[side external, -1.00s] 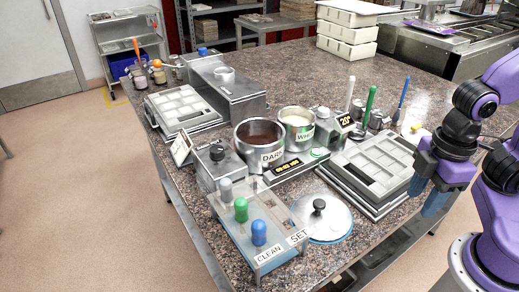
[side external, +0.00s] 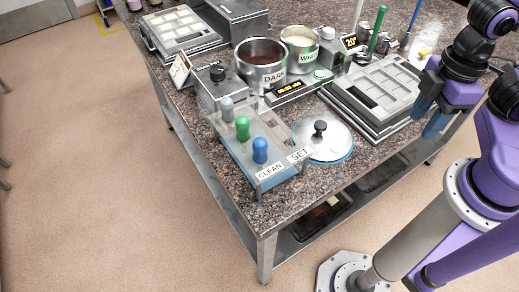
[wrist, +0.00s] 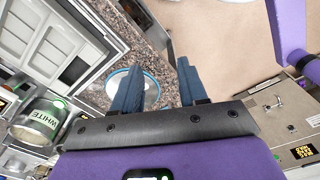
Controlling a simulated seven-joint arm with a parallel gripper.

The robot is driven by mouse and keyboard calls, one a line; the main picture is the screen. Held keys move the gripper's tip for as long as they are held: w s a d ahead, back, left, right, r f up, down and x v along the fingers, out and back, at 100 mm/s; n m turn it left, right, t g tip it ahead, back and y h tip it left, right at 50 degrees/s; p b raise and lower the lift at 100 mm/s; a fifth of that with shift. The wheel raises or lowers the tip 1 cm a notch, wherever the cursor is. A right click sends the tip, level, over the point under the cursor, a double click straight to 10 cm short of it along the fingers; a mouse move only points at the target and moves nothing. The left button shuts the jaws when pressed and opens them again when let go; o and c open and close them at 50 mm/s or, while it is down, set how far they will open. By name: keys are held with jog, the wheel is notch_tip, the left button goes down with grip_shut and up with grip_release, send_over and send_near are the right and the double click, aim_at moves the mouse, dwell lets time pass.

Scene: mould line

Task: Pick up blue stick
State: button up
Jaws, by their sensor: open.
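A thin blue stick (side external: 414,16) stands upright at the back right, beside a green stick (side external: 377,28); its top is cut off by the picture edge. A short blue-headed handle (side external: 260,150) also stands in the clear rack marked CLEAN and SET (side external: 250,180), in front of a green one (side external: 242,128) and a grey one. My gripper (side external: 429,120) is open and empty, right of the tray mould and below the blue stick in the picture. Its two blue fingers (wrist: 160,70) are apart in the wrist view, where neither blue thing can be made out.
A grey tray mould (side external: 375,88) lies left of my gripper. A round lid with a black knob (side external: 322,142) lies between mould and rack. Pots marked DARK (side external: 262,76) and WHITE (side external: 303,56) stand behind. The table's front edge is near; floor lies beyond.

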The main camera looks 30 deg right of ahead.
jog(key=o, duration=0.3)
notch_tip(320, 180, up, 11)
jog(key=n, duration=0.9)
send_over(260, 140)
jog(key=a, duration=0.1)
jog(key=f, duration=1)
jog(key=shift+w+f, duration=0.2)
jog(key=shift+f, duration=0.1)
jog(key=shift+s+d+f, duration=0.1)
jog(key=shift+d+f, duration=0.05)
jog(key=shift+f, duration=0.75)
jog(key=shift+s+d+f, duration=0.1)
jog(key=shift+d+f, duration=0.1)
jog(key=shift+f, duration=0.75)
jog(key=shift+d+f, duration=0.15)
jog(key=shift+f, duration=0.75)
